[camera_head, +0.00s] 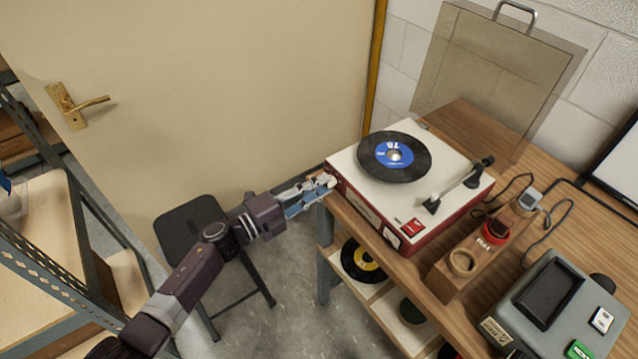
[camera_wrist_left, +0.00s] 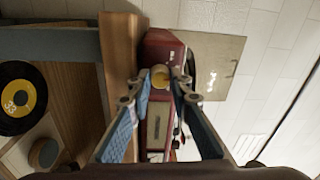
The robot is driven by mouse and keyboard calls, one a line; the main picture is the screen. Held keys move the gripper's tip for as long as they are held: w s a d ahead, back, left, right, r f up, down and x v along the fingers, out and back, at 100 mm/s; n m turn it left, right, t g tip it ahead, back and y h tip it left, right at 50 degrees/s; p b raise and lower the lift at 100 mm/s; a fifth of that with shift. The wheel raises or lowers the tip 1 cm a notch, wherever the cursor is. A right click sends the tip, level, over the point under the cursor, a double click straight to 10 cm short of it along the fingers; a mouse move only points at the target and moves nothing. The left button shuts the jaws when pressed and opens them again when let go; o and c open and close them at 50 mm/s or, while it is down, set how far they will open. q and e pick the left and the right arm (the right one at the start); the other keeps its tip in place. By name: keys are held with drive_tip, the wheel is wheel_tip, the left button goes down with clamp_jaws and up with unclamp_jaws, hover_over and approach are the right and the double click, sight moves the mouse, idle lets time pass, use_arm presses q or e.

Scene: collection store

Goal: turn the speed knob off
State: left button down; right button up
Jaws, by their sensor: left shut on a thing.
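A red and cream record player (camera_head: 362,208) sits at the left end of a wooden bench, with a black record (camera_head: 376,147) with a blue label on its platter. My left gripper (camera_head: 326,181) reaches its front left corner. In the left wrist view, the fingertips of my left gripper (camera_wrist_left: 160,72) are closed around the round yellowish speed knob (camera_wrist_left: 160,79) on the red front panel (camera_wrist_left: 159,50). The knob's pointer and marks are too small to read. My right gripper is not in view.
The tone arm (camera_head: 460,182) lies beside the record, and a clear lid (camera_head: 495,70) stands up behind. A wooden block (camera_head: 470,262) and a grey device (camera_head: 560,305) stand to the right. A black stool (camera_head: 190,228) is below my left arm.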

use_arm(q)
drive_tip(key=shift+s+n+p, duration=0.1)
drive_tip(key=shift+n+p, duration=1.45)
drive_tip(key=shift+n, duration=3.55)
drive_tip(key=shift+f, duration=0.1)
drive_tip(key=c, duration=1.7)
unclamp_jaws()
drive_tip(key=shift+c, duration=0.2)
drive_tip(key=v, duration=1.2)
drive_tip(key=shift+s+d, duration=0.15)
